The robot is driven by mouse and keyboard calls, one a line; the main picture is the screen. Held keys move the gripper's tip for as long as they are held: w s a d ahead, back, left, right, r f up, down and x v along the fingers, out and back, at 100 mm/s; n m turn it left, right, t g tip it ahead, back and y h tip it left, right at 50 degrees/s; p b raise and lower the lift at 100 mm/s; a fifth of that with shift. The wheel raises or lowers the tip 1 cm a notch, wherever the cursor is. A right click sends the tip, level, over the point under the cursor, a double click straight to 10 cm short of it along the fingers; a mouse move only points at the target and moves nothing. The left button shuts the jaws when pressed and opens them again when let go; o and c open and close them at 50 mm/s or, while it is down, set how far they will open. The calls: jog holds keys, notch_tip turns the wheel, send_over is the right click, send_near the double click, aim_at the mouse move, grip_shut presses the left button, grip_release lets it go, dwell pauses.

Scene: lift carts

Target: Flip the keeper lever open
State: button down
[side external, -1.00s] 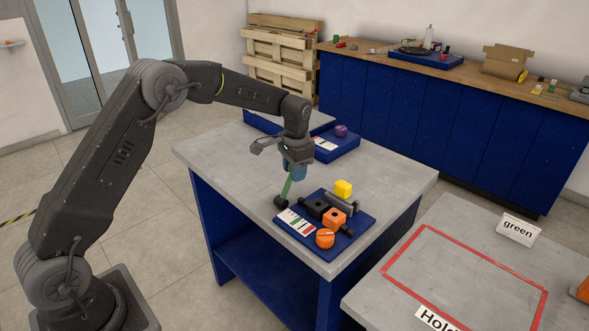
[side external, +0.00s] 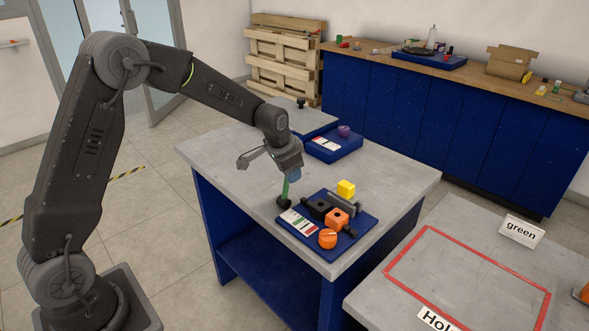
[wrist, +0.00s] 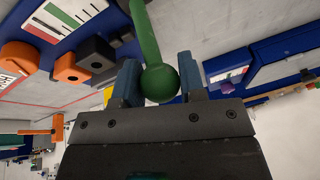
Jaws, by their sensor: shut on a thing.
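The keeper lever is a green rod (side external: 286,188) on a black pivot (side external: 284,203) at the left corner of the blue cart plate (side external: 357,238). It stands nearly upright in the side view. In the wrist view its green ball knob (wrist: 160,84) sits between the blue fingers of my gripper (wrist: 159,76). My gripper (side external: 292,174) is above the pivot, shut on the lever's knob end. The fingers hide the knob in the side view, and the pivot is out of the wrist view.
Another blue plate (side external: 335,150) with a purple knob stands behind. The table's left part (side external: 225,155) is clear.

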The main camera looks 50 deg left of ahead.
jog(key=shift+s+r+t, duration=0.15)
jog(key=shift+s+t, duration=0.35)
jog(key=shift+s, duration=0.1)
jog(key=shift+s+f, duration=0.3)
jog(key=shift+s, duration=0.7)
jog(key=shift+s+f, duration=0.25)
jog(key=shift+s, duration=0.75)
jog(key=shift+s+f, duration=0.3)
jog(key=shift+s, duration=0.7)
jog(key=shift+s+d, duration=0.1)
jog(key=c, duration=1.1)
grip_release()
jog(key=shift+c, duration=0.2)
jog(key=o, duration=0.4)
jog(key=shift+r, duration=0.1)
jog(key=shift+r, duration=0.1)
